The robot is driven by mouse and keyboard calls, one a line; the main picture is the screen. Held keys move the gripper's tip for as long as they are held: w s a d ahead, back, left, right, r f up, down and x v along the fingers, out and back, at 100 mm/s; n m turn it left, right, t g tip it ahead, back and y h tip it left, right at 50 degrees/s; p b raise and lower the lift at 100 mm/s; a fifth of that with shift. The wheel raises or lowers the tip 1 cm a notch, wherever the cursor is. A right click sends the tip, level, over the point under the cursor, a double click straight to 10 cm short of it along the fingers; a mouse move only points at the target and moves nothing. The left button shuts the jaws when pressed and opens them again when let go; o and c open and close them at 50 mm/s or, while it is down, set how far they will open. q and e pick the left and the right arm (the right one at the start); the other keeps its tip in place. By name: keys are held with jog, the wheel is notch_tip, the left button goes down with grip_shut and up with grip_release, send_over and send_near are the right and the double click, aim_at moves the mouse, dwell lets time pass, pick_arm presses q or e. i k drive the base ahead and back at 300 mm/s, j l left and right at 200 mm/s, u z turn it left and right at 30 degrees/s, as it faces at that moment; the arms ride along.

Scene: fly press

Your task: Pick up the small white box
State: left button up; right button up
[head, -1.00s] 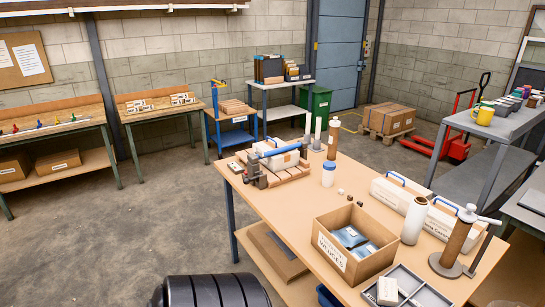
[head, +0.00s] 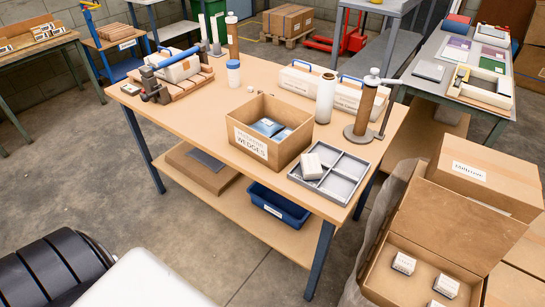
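A small white box (head: 312,167) sits at the left side of a grey compartment tray (head: 349,193), at the front right of the wooden table (head: 188,128). It looks tilted, resting partly on the tray's dividers. More small white boxes with labels lie in an open cardboard box at the lower right, one at the left (head: 403,263) and one to its right (head: 446,286). Neither of my grippers is in view.
An open carton labelled wedges (head: 245,143) stands left of the tray, holding blue packets. A blue bin (head: 279,208) is on the lower shelf.

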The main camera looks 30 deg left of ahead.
aim_at(311, 169)
jog(key=u, duration=0.7)
